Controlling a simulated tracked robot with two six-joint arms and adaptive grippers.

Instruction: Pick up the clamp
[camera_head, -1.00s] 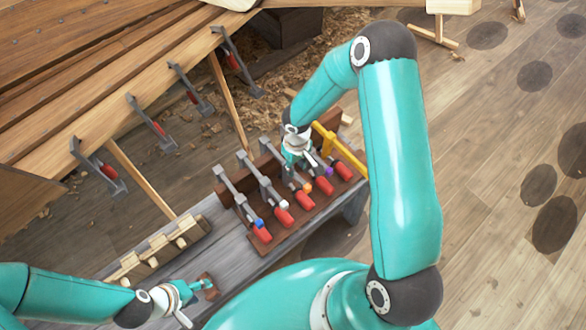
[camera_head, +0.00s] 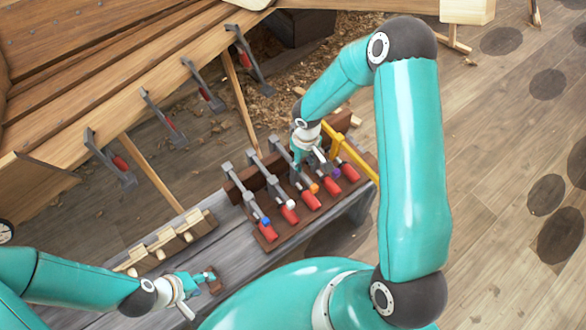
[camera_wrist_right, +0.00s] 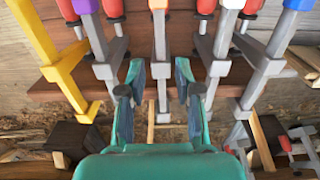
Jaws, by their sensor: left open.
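Several clamps with red handles stand in a row in a brown rack (camera_head: 283,237) on the grey bench. Their coloured bands include blue (camera_head: 265,221), white (camera_head: 290,205), orange (camera_head: 314,188) and purple (camera_head: 337,173). A yellow clamp (camera_head: 352,157) is at the rack's right end. My right gripper (camera_head: 301,160) is at the back of the rack, near the orange-banded clamp. In the right wrist view my right gripper (camera_wrist_right: 159,78) is open, with the orange-banded clamp's bar (camera_wrist_right: 160,45) lined up between its fingers; contact cannot be told. My left gripper (camera_head: 204,281) is open beside a small brown block (camera_head: 214,284).
A wooden holder with pale pieces (camera_head: 170,245) lies on the bench (camera_head: 226,232) left of the rack. More clamps (camera_head: 163,124) hang along the plank hull's edge (camera_head: 60,125). Wooden props stand between hull and floor. The floor (camera_head: 500,200) at right is open.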

